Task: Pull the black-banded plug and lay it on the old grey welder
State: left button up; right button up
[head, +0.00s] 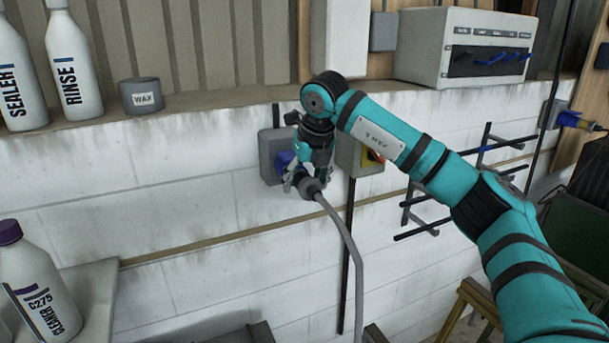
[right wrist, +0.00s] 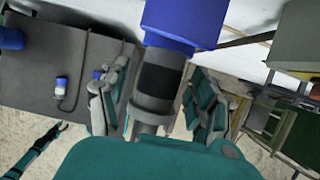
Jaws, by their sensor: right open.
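The plug (head: 311,187) sits at the blue wall socket (head: 284,160), with its grey cable hanging down to the right. In the right wrist view its black band (right wrist: 160,79) shows below the blue socket. My right gripper (head: 306,183) is at the plug. Its two fingers are open on either side of the plug body, with a gap visible at the right finger in the right wrist view. I cannot make out which thing is the old grey welder.
A switch box with a red and yellow knob (head: 372,158) sits right of the socket. Bottles stand left.

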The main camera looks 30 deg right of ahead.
aim_at(315, 189)
jog(key=shift+f, duration=0.15)
grip_shut()
dwell(0.8)
jog(key=shift+s+f, duration=0.1)
jog(key=shift+f, duration=0.1)
dwell(0.4)
jog(key=shift+s+r+b, duration=0.25)
jog(key=shift+s+b, duration=0.05)
jog(key=shift+s, duration=0.15)
jog(key=shift+s+f+b, duration=0.15)
jog(key=shift+s+b, duration=0.15)
jog(key=shift+b, duration=0.15)
jog(key=shift+s+a+b, duration=0.2)
jog(key=shift+s+b, duration=0.8)
jog(key=shift+s, duration=0.7)
